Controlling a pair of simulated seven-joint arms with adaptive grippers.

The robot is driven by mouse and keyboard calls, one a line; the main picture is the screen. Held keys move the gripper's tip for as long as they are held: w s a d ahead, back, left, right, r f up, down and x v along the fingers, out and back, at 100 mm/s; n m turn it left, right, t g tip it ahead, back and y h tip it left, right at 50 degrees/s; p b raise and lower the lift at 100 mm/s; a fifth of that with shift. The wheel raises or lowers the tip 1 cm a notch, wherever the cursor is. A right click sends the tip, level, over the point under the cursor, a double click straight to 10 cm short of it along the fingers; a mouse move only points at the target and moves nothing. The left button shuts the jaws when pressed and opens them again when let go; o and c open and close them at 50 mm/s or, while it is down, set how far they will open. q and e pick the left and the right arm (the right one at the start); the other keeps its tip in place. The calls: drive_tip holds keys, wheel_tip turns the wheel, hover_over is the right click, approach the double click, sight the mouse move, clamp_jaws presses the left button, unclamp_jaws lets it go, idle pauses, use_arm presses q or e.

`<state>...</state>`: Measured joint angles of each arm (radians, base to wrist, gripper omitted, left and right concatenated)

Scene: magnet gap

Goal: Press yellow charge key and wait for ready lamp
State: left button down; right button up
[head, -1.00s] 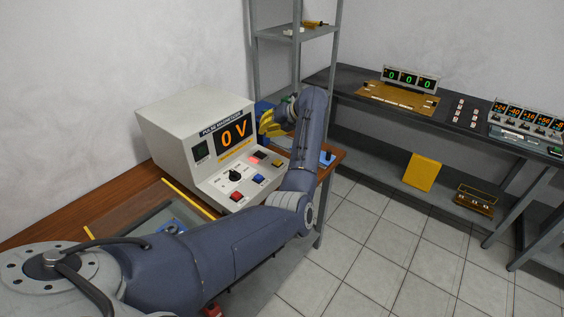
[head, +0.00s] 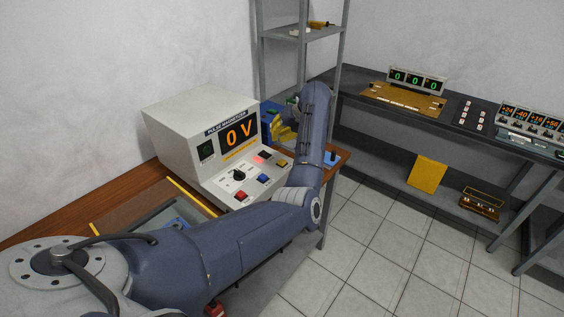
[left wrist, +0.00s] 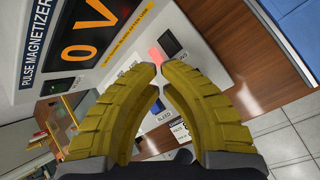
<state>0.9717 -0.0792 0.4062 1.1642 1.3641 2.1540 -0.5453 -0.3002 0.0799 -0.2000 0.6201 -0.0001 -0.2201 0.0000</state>
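The pulse magnetizer (head: 171,135) is a pale box with an orange "0 V" display (head: 239,135). Its sloped panel has a yellow key (head: 282,163), a blue key (head: 263,178), a red key (head: 241,195) and a black knob (head: 239,175). A small red lamp (head: 262,155) glows above the keys; it also shows in the left wrist view (left wrist: 157,55). My left gripper (head: 276,126) has yellow ribbed fingers above the panel's right side, apart from the yellow key. In the left wrist view its fingertips (left wrist: 158,70) nearly meet, holding nothing. The yellow key cannot be made out there. My right gripper is out of view.
The magnetizer stands on a wooden bench (head: 48,236). A blue object (head: 268,112) sits behind my left gripper. A grey shelf rack (head: 303,36) stands behind. A dark bench (head: 460,119) with displays is at the right; tiled floor lies open between.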

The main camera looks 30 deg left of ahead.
use_arm(q)
drive_tip(key=shift+f, duration=3.6)
drive_tip(key=shift+f, duration=1)
drive_tip(key=shift+r, duration=1)
drive_tip(key=shift+r, duration=0.1)
drive_tip(key=shift+r, duration=2.4)
